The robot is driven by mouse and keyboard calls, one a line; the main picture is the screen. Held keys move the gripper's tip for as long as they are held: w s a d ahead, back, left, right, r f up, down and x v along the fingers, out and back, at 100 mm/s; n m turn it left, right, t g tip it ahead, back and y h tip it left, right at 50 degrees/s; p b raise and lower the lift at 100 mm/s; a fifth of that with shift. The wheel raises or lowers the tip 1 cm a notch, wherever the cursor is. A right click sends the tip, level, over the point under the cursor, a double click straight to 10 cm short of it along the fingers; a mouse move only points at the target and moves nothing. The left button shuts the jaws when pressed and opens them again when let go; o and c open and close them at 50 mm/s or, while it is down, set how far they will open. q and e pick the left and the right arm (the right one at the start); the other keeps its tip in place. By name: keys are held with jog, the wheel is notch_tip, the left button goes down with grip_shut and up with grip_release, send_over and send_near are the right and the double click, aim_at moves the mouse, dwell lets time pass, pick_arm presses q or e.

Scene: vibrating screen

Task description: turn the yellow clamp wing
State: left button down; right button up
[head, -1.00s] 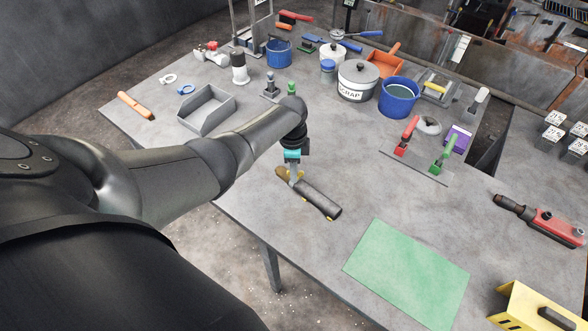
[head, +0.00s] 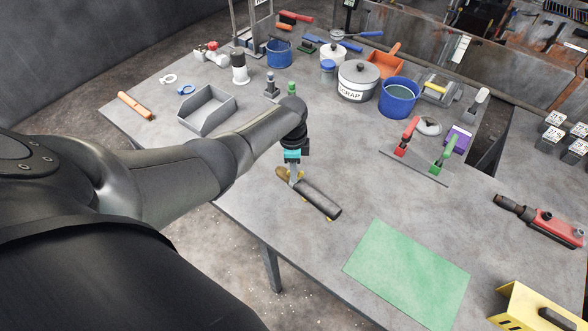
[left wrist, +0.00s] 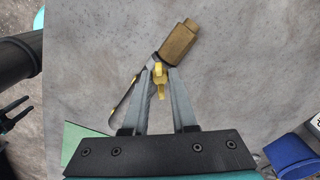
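A dark cylindrical tool with a brass-coloured end (left wrist: 178,42) lies on the grey table below my left gripper. In the head view its dark body (head: 318,199) points down and to the right. The yellow clamp wing (left wrist: 158,80) is a small yellow piece near the brass end. My left gripper (left wrist: 160,72) points down at it, its two fingers close together on either side of the wing and seemingly touching it. The gripper hides part of the tool. In the head view my left gripper (head: 294,174) is small and the wing is hard to separate.
A green mat (head: 408,272) lies to the right of the tool. A grey open tray (head: 207,110), a scrap pot (head: 357,82) and a blue bucket (head: 397,99) stand farther back. A red tool (head: 545,222) lies at right. The table around the dark tool is clear.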

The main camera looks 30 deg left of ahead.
pick_arm(q)
jog(key=c, duration=0.7)
grip_release()
jog(key=shift+r, duration=0.1)
notch_tip(320, 180, up, 15)
jog(key=p, duration=0.3)
jog(key=shift+a, duration=0.2)
